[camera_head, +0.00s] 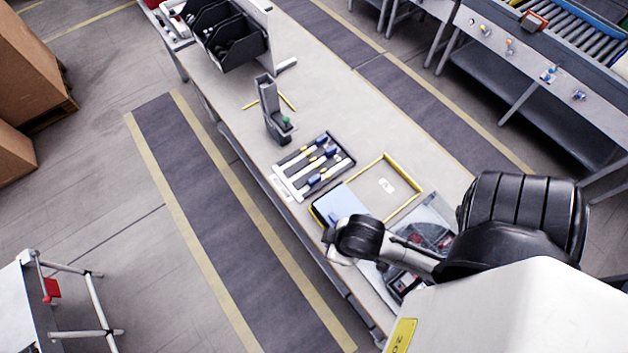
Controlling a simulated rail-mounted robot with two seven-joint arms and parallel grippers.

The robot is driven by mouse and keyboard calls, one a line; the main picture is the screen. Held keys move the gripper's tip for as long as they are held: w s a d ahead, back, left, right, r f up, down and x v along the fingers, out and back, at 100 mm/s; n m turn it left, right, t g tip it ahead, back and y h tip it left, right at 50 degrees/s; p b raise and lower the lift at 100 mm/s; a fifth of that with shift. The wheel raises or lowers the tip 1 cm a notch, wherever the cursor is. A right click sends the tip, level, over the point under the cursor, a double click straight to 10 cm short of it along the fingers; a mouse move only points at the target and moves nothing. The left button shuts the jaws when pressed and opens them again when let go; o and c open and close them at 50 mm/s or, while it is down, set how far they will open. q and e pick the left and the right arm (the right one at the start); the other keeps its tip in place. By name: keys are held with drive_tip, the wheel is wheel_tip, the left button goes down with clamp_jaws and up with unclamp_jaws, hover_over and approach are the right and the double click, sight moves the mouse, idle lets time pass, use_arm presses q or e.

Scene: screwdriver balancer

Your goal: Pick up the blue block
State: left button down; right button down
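A light blue flat, rectangular piece (342,204) lies on the long grey workbench, beside a yellow-edged frame. I cannot tell whether it is the blue block; no other clear blue block shows. Small dark blue parts (331,151) sit in a tray with white bars. My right arm comes in from the lower right. Its gripper end (335,240) is just below the light blue piece, over the bench's front edge. The fingers are too small and hidden by the wrist to read, and contact with the piece cannot be told. My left gripper is not in view.
A tray with white bars (284,174) and a grey upright stand (269,105) are farther along the workbench (330,105). Black bins (235,45) stand at its far end. A roller conveyor (570,45) is at upper right.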

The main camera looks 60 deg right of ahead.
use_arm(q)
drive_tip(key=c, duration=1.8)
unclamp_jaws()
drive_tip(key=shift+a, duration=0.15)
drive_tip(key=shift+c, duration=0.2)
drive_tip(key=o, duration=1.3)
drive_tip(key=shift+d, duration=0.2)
